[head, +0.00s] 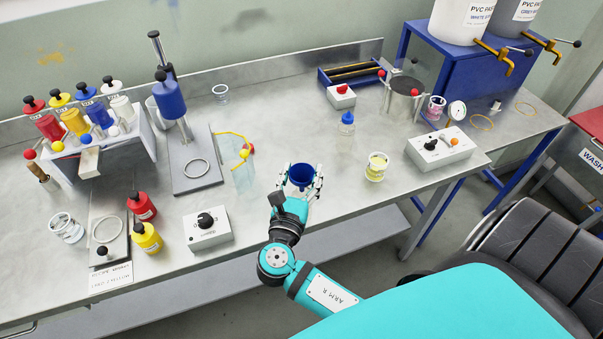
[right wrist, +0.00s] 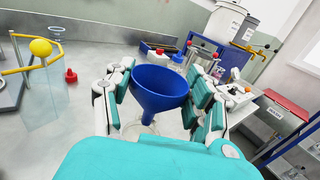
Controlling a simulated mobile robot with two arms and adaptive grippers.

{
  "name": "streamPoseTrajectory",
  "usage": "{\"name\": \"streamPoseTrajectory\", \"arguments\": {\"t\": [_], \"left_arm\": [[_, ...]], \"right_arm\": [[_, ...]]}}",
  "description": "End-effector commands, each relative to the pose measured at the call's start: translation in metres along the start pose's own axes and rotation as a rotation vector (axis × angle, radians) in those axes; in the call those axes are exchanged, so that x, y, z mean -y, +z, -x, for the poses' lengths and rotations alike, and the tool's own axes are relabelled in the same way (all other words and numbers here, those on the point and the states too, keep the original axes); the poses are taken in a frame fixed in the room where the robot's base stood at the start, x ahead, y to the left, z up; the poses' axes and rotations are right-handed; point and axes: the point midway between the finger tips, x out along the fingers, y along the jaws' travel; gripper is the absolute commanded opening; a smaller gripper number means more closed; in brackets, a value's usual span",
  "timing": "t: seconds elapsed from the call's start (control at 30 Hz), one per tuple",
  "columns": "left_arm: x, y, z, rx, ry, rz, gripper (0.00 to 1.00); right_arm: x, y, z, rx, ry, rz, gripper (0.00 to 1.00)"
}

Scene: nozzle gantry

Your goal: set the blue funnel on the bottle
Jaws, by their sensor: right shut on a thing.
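The blue funnel (head: 301,176) is between the fingers of my right gripper (head: 300,168), near the front edge of the bench. The right wrist view shows the funnel (right wrist: 160,88) upright, wide mouth up, with teal finger pads on both sides; the gripper is shut on it. A clear glass shape (right wrist: 138,130) shows under the funnel; I cannot tell whether it is the bottle or whether the stem is in it. A small clear bottle with a blue cap (head: 346,122) stands behind and to the right. My left gripper is out of view.
A yellow-filled beaker (head: 377,167) and a control box with knobs (head: 440,148) are to the right. A box with a black knob (head: 208,229) and a clear panel with yellow tubing (head: 242,175) are to the left. The bench behind the funnel is mostly clear.

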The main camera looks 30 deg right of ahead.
Motion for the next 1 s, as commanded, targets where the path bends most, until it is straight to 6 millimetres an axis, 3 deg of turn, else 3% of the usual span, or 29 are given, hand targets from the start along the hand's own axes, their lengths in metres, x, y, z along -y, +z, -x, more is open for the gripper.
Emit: {"name": "streamPoseTrajectory", "arguments": {"t": [1.0], "left_arm": [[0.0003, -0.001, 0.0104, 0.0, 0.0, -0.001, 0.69]], "right_arm": [[0.0, 0.0042, 0.0, -0.001, 0.0, 0.0, 0.33]]}}
